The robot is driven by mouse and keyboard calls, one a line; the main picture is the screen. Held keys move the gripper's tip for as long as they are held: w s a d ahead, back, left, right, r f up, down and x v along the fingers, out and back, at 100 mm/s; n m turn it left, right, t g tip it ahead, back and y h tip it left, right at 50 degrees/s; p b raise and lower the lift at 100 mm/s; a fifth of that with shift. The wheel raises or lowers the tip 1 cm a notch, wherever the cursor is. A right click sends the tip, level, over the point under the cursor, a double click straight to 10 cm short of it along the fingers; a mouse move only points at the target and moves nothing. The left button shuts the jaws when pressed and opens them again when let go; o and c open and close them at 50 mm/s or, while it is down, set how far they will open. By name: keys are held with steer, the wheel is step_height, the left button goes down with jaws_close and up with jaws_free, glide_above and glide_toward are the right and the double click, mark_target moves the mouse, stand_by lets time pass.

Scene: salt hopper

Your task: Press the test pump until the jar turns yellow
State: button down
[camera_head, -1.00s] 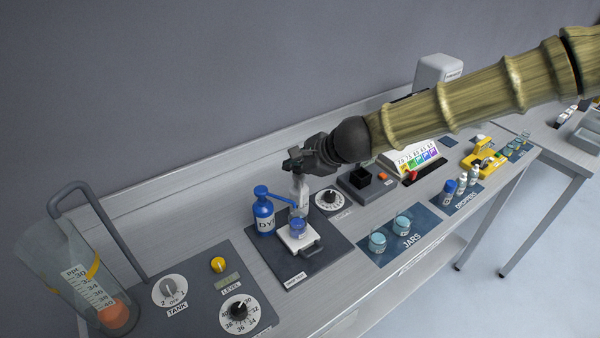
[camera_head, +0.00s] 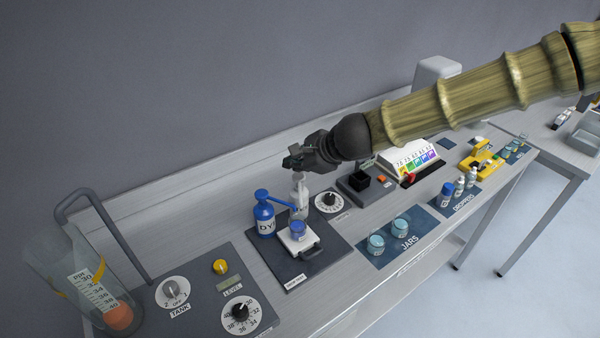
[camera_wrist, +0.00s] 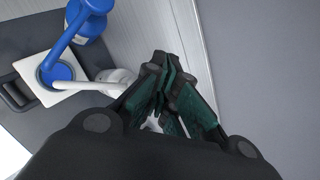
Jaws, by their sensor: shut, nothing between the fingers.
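The white test pump bottle (camera_head: 300,188) stands behind the jar on the dark station mat. Its white spout (camera_wrist: 85,87) reaches over the jar in the wrist view. The jar (camera_head: 298,229) sits on a small white plate and its contents are blue; they also look blue in the wrist view (camera_wrist: 57,72). My gripper (camera_head: 292,161) is shut and empty, just above the white pump's head. In the wrist view my fingertips (camera_wrist: 163,66) hide most of the pump top, so I cannot tell whether they touch it.
A blue dye pump (camera_head: 264,212) stands left of the jar, its spout also over it. A dial (camera_head: 328,201) is close on the right. The tank tube (camera_head: 90,285) and knobs are at the left; spare jars (camera_head: 400,229) are at the right.

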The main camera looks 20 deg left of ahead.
mark_target(296, 177)
stand_by(0.3)
steer(key=shift+r+p, duration=2.35)
steer(key=shift+r, duration=0.15)
